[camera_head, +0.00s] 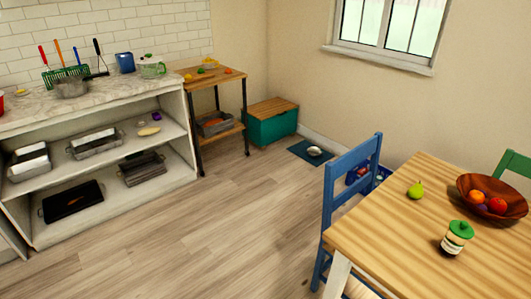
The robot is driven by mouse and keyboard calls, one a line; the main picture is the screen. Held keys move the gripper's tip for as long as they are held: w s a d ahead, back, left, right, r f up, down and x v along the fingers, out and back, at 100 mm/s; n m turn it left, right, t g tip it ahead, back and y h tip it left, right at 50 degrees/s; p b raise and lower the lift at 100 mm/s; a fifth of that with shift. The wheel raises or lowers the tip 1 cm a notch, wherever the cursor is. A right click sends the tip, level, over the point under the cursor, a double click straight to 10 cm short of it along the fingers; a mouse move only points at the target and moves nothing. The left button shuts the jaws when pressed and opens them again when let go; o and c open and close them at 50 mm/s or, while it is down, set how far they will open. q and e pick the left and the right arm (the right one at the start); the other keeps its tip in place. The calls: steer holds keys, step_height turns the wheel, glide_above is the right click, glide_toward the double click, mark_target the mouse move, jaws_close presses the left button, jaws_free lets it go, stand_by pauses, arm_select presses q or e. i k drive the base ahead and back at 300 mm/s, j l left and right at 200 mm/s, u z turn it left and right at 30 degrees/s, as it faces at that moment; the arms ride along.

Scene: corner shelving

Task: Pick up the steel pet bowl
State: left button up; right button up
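A small steel pet bowl (314,151) sits on a dark blue mat (298,147) on the floor by the far wall. It is small in the view, and something pale seems to show in it, too small to tell. The bowl stands to the right of a teal chest with a wooden lid (271,128) and behind the blue chair. Neither of my grippers shows in the head view.
White shelving (105,160) and a small wooden cart (193,84) line the left. Floor between is clear.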

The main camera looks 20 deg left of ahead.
mark_target(314, 153)
steer(key=i+j+u, duration=0.3)
steer(key=u, duration=0.15)
steer(key=i+j+u, duration=0.2)
steer(key=i+u, duration=0.3)
steer(key=i+j+u, duration=0.15)
steer(key=i+u, duration=0.2)
steer(key=i, duration=0.55)
steer(key=i+l+z, duration=0.15)
steer(key=i+z, duration=0.7)
steer(key=i, duration=0.15)
steer(key=i+j+z, duration=0.2)
steer(key=i+z, duration=0.25)
steer(key=i+l+z, duration=0.15)
steer(key=i+z, duration=0.3)
steer(key=i, duration=0.3)
steer(key=i+j+z, duration=0.1)
steer(key=i+z, duration=0.35)
steer(key=i, duration=0.3)
